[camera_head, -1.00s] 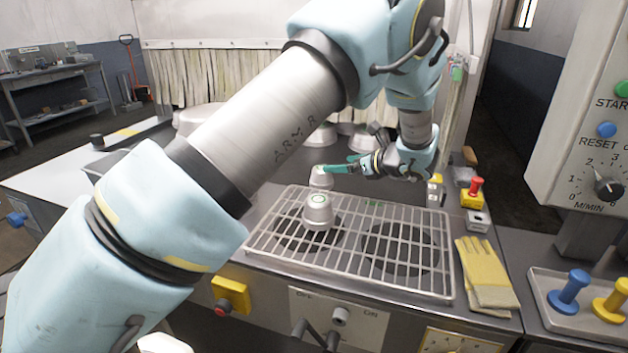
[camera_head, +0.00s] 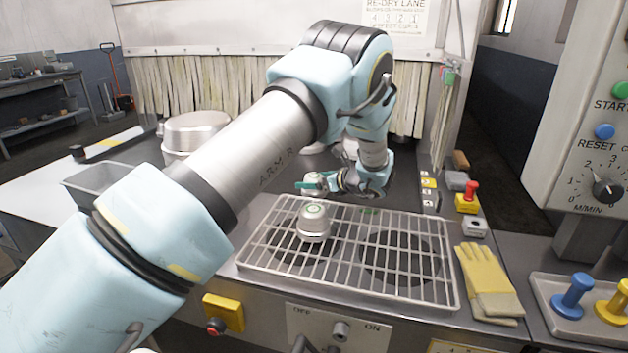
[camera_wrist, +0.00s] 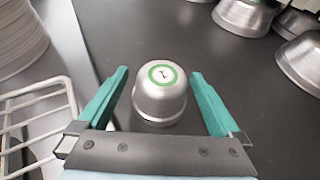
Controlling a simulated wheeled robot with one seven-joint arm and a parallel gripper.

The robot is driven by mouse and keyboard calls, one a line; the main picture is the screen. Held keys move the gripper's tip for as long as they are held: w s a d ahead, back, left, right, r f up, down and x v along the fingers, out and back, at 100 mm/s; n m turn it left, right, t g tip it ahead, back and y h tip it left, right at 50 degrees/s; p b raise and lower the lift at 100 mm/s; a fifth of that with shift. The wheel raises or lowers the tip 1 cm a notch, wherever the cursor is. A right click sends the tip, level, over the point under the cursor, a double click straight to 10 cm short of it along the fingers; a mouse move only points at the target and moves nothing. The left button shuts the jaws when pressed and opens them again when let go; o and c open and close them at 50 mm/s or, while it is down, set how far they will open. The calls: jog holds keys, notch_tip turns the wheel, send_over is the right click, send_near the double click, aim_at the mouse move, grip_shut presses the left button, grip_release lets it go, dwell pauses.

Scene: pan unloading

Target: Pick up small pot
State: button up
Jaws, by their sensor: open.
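A small silver pot (camera_wrist: 160,93) with a green ring and a dark mark on top stands upside down on the dark counter in the wrist view. My gripper (camera_wrist: 160,75) is open, with one teal finger on each side of this pot and a visible gap to each. In the head view my gripper (camera_head: 312,184) is at the counter just behind the wire rack, and this pot is partly hidden by it. Another small pot (camera_head: 314,224) with a green ring stands upside down on the rack. I cannot tell which one the task means.
The wire rack (camera_head: 402,291) lies in front of my gripper. Larger silver pots (camera_wrist: 246,14) stand farther back on the counter. Yellow gloves (camera_head: 488,282) and a red button box (camera_head: 469,198) are to the right. A stack of large pans (camera_head: 197,132) is at left.

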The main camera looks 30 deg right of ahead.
aim_at(308, 180)
jog(key=shift+p+x, duration=0.8)
jog(key=shift+x, duration=1.1)
jog(key=shift+d+f, duration=0.1)
jog(key=shift+c, duration=0.4)
jog(key=c, duration=1.2)
